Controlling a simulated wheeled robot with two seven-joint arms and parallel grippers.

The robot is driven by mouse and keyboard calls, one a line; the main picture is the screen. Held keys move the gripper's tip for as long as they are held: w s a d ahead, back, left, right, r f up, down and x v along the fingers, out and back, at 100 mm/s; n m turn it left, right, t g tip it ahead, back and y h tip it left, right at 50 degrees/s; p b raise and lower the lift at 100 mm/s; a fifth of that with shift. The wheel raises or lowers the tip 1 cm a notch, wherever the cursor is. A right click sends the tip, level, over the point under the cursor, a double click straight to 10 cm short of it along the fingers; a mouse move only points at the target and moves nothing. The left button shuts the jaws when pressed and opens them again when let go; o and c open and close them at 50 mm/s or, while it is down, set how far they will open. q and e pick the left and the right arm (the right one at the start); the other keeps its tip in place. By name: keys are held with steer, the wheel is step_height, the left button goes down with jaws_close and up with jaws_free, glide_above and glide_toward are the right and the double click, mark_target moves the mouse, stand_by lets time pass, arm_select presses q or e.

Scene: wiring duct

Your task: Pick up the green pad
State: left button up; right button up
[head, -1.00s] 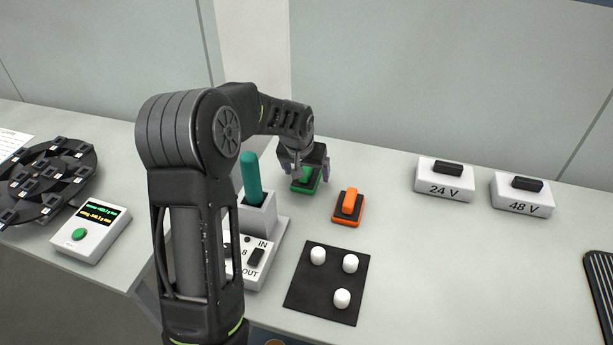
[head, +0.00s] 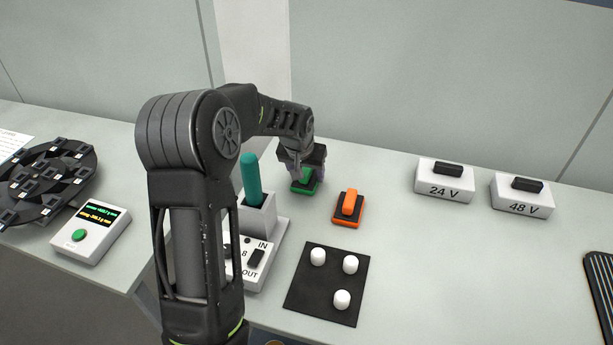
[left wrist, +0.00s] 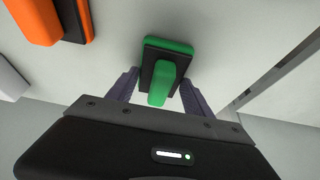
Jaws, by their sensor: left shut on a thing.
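The green pad (head: 304,188) has a green base edge, a dark top and a raised green grip. It is at the back of the table, left of the orange pad, partly hidden under my left gripper (head: 306,174). In the left wrist view the green pad (left wrist: 163,82) lies between the two fingers of my left gripper (left wrist: 158,93), with its grip pointing toward the palm. My left gripper is shut on the green pad. I cannot tell whether the pad is clear of the table. My right gripper is not in view.
An orange pad (head: 348,207) lies close by on the right. A grey holder (head: 258,216) with a teal handle (head: 251,178) stands to the left. A black mat (head: 324,286) with white knobs is in front. The 24 V box (head: 444,188) and 48 V box (head: 522,202) stand right.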

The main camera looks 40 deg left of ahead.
arm_select(q)
step_height(320, 180, up, 10)
steer(key=shift+r+b, duration=0.1)
steer(key=shift+b, duration=0.45)
stand_by(0.4)
steer(key=o, duration=0.7)
steer(key=c, duration=0.5)
